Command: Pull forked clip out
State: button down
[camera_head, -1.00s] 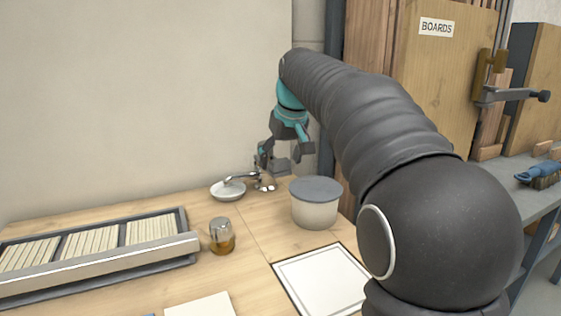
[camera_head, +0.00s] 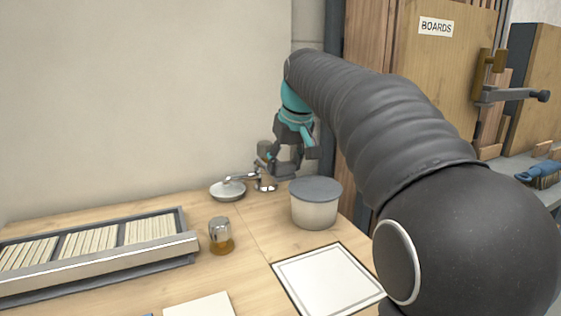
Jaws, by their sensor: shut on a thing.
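My gripper (camera_head: 277,166) hangs from the teal wrist near the back wall, pointing down, just above a small metal tap-like fitting (camera_head: 265,187). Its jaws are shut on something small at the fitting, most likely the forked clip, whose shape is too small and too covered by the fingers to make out. A small grey-brown piece (camera_head: 265,147) shows beside the left finger; I cannot tell whether it is held. The fitting's thin spout reaches left over a round white dish (camera_head: 228,191).
A lidded beige tub (camera_head: 315,206) stands right of the fitting, close to my gripper. A glass jar (camera_head: 221,237) with amber contents, a slatted tray (camera_head: 188,248) and a white framed board (camera_head: 327,280) lie nearer. The wall is close behind.

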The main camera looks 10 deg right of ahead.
aim_at(291, 183)
jog(key=s, duration=0.3)
jog(key=shift+s+d, duration=0.2)
jog(key=shift+d, duration=0.1)
jog(key=shift+c, duration=2.2)
grip_release()
jog(key=v, duration=1.2)
jog(key=shift+w, duration=0.15)
